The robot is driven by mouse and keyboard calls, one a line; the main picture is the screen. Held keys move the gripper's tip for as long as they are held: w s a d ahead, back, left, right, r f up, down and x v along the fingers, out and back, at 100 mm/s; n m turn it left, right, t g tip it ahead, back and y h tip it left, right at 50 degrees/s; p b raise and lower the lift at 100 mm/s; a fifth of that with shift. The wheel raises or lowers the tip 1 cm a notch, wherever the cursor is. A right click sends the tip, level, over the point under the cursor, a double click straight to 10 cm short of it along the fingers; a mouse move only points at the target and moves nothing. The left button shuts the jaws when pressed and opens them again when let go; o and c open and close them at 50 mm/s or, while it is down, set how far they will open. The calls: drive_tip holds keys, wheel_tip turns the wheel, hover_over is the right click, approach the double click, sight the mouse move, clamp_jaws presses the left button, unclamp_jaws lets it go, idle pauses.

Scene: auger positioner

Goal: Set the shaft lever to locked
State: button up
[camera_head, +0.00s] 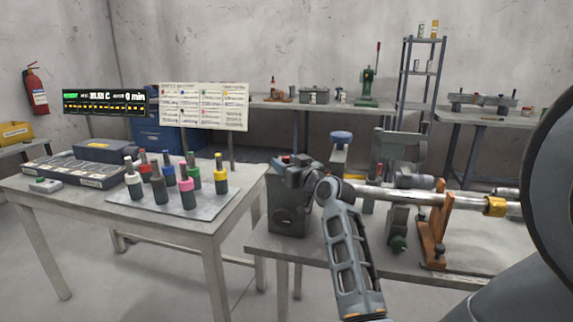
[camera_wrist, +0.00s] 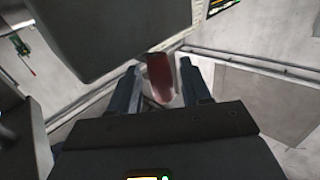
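A red lever handle (camera_wrist: 158,78) shows in the wrist view between the two fingers of my gripper (camera_wrist: 160,82). The fingers stand apart, with a gap visible on each side of the handle. In the camera_head view my gripper (camera_head: 290,170) is at the top of a grey block-shaped housing (camera_head: 289,210), and a bit of red (camera_head: 286,159) shows beside it. The gripper and wrist hide most of the lever there, so its setting cannot be read. A metal shaft (camera_head: 460,199) runs to the right behind my arm.
An orange bracket (camera_head: 436,228) supports the shaft, with a grey machine column (camera_head: 397,180) behind it. A table (camera_head: 125,213) on the left holds a tray (camera_head: 205,204) of several coloured bottles. A large dark block (camera_wrist: 105,35) fills the wrist view's top left.

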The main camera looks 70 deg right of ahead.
drive_tip(key=b+v, duration=0.1)
drive_tip(key=v, duration=0.6)
drive_tip(key=shift+s+a, duration=0.25)
drive_tip(key=shift+s, duration=0.05)
idle(0.4)
